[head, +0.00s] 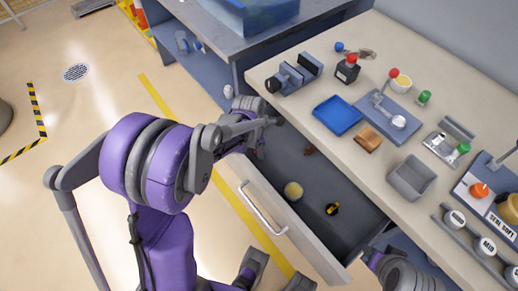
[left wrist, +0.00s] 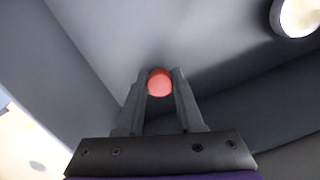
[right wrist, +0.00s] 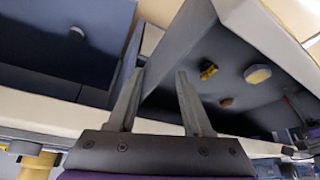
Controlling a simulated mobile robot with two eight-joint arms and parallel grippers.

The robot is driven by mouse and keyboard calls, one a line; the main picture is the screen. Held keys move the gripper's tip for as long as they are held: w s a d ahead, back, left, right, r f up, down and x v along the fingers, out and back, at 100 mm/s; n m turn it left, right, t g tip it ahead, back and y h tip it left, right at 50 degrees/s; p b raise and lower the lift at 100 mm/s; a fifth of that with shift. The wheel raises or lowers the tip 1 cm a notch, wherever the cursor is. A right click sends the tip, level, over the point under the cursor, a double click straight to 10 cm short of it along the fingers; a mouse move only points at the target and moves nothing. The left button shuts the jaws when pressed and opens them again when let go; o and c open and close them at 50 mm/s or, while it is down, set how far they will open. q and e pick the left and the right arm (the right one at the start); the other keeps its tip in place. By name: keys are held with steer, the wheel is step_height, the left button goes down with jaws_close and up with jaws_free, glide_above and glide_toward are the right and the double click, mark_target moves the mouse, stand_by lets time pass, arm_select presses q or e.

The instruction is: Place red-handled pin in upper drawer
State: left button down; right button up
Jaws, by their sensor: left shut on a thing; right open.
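The red handle (left wrist: 159,84) of the pin sits between the fingertips of my left gripper (left wrist: 160,82) in the left wrist view. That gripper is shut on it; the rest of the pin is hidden. In the head view my left gripper is at the far left end of the open drawer (head: 345,233), partly covered by its own arm. The grey drawer floor lies below it in the left wrist view. My right gripper (right wrist: 160,76) is open and empty, near the drawer's right end; in the head view only its arm shows at the lower right.
The drawer holds a pale yellow round thing (head: 293,190), a yellow-and-black thing (head: 332,208) and a small brown thing (head: 308,150). The worktop above carries a blue tray (head: 337,115), a grey bin (head: 411,178) and a red-capped dark bottle (head: 347,68). Drawer floor is clear between things.

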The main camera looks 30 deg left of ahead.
arm_select(q)
steer(key=shift+f, duration=0.2)
steer(key=c, duration=0.5)
jaws_free()
steer(key=shift+c, duration=0.2)
steer(key=shift+r, duration=0.25)
step_height(320, 180, up, 12)
steer(key=s+a+p, duration=0.1)
steer(key=shift+p, duration=0.4)
